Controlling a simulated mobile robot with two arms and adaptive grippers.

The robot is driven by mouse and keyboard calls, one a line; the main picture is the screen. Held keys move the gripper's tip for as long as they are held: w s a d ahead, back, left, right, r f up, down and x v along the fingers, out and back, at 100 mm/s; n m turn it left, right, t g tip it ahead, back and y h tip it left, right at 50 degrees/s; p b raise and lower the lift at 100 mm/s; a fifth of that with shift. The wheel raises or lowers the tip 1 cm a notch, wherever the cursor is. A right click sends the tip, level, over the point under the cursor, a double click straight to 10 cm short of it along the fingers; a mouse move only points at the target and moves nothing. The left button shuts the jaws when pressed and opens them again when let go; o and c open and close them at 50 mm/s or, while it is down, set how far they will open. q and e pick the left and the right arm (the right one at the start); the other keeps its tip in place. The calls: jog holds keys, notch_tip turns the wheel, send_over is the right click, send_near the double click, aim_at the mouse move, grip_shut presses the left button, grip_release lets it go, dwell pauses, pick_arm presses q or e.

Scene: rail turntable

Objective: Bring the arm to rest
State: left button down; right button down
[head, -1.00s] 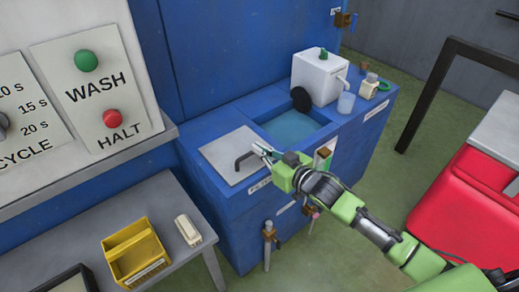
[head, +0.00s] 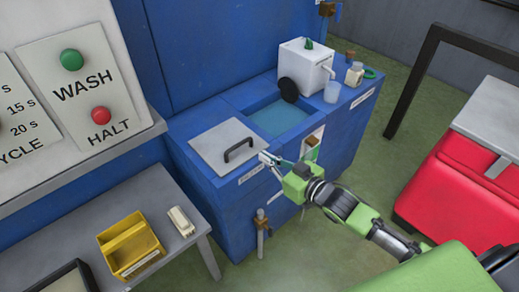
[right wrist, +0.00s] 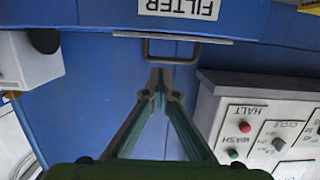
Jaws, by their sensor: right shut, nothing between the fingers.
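My right gripper (head: 269,161) is shut and empty in the head view. It hangs in front of the blue cabinet, at the right edge of the grey lid (head: 225,140), apart from the lid's black handle (head: 239,149). In the right wrist view the closed fingertips (right wrist: 167,85) point at the blue cabinet (right wrist: 90,100), just below a handle (right wrist: 172,62) in the picture. The right arm comes in from the lower right. My left gripper is not in view.
A water-filled basin (head: 280,118), a white dispenser box (head: 305,66) and a clear cup (head: 332,92) are on the blue counter. A yellow bin (head: 130,244) stands on the grey table. A red container (head: 450,185) stands at right, with open green floor between.

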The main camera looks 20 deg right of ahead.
jog(key=s+d+f+m+g+h, duration=0.1)
jog(key=s+d+f+g+h, duration=0.3)
jog(key=f, duration=0.7)
jog(key=s+d+f+m, duration=0.15)
jog(key=s+f, duration=0.35)
jog(key=f, duration=0.7)
jog(key=s+d+f+g+h, duration=0.15)
jog(key=s+d+f, duration=0.3)
jog(key=f, duration=0.65)
jog(key=s+a+f+g, duration=0.2)
jog(key=s+f, duration=0.4)
jog(key=s, duration=0.5)
jog(key=s+a+f+g, duration=0.2)
jog(key=s+f, duration=0.4)
jog(key=s, duration=0.6)
jog(key=s+a+f+g, duration=0.3)
jog(key=s+f, duration=0.3)
jog(key=s, duration=0.6)
jog(key=shift+f+g, duration=0.3)
jog(key=shift+g, duration=0.25)
jog(key=shift+w+n+h, duration=0.1)
jog(key=shift+n+h, duration=0.15)
